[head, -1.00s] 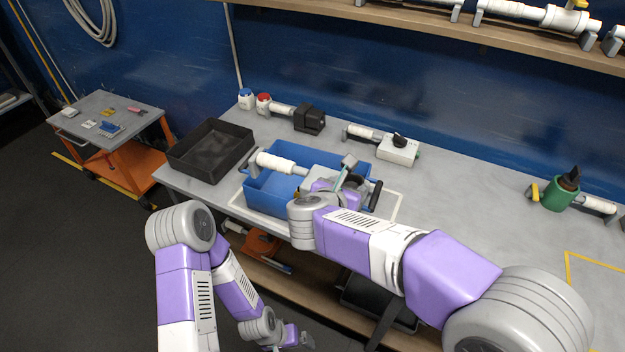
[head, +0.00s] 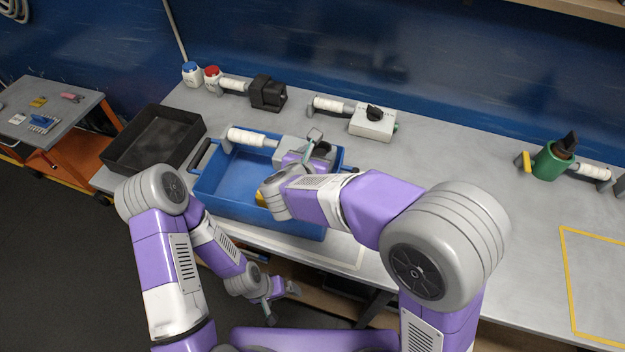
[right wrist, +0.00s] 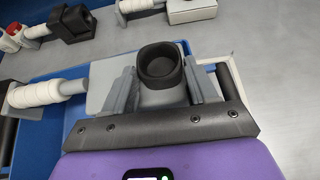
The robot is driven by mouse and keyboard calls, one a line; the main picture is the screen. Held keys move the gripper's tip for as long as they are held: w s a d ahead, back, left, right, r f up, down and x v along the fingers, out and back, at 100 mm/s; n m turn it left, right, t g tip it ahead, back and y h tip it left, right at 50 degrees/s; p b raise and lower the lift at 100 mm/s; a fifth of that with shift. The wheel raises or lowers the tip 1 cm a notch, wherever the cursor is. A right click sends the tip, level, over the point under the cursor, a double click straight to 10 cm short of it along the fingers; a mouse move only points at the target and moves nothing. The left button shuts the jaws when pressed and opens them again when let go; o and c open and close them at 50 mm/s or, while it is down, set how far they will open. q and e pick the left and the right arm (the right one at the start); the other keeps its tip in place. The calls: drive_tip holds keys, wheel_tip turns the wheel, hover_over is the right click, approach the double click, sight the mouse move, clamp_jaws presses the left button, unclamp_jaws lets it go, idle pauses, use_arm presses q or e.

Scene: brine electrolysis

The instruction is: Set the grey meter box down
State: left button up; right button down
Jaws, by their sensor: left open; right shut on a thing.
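The grey meter box (head: 291,150) is in my right gripper (head: 313,150), above the far right part of the blue crate (head: 222,187). Its white ribbed grip (head: 250,138) points left, over the crate's far rim. In the right wrist view the fingers (right wrist: 160,88) are shut on both sides of a grey post with a black ring top (right wrist: 160,63); the box's flat grey face (right wrist: 103,84) shows to the left. I cannot tell whether the box touches the crate. My left gripper (head: 281,293) is open and empty, low in front of the table edge.
A black tray (head: 152,143) stands left of the crate. Behind are red and blue capped jars, a black block (head: 268,92) and a white box with a black knob (head: 373,122). A green device (head: 553,160) and a yellow outline stand right. The table's right middle is clear.

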wheel_tip(320, 180, down, 8)
drive_tip(key=shift+w+f+b, duration=0.1)
drive_tip(key=shift+b, duration=1.1)
drive_tip(key=c, duration=0.6)
unclamp_jaws()
